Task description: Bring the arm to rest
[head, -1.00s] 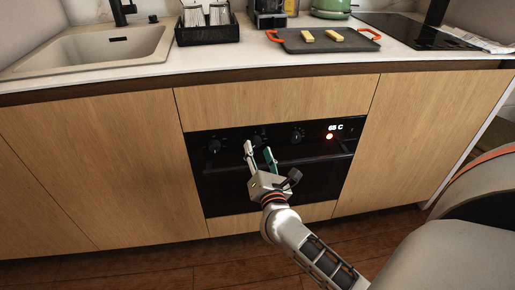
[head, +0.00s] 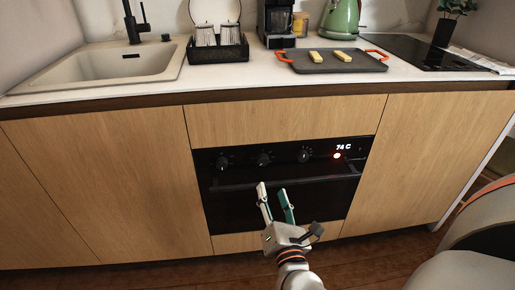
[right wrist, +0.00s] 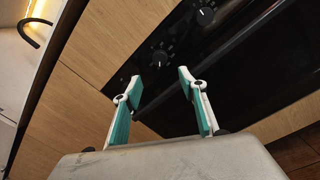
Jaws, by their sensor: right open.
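My right gripper (head: 275,193) is open and empty in front of the black oven (head: 330,197), low at its door. In the right wrist view its two teal-padded fingers (right wrist: 156,85) stand apart with nothing between them, and the oven's knobs and handle show beyond them. The oven's display reads 74 C and a red light glows beside it. My left gripper is not in view.
The countertop (head: 205,80) holds a sink (head: 110,66), a black rack with white items (head: 218,50), a coffee maker (head: 277,20), a green kettle (head: 341,20) and a tray (head: 300,62) with two yellow pieces. Wooden cabinet fronts (head: 100,180) flank the oven.

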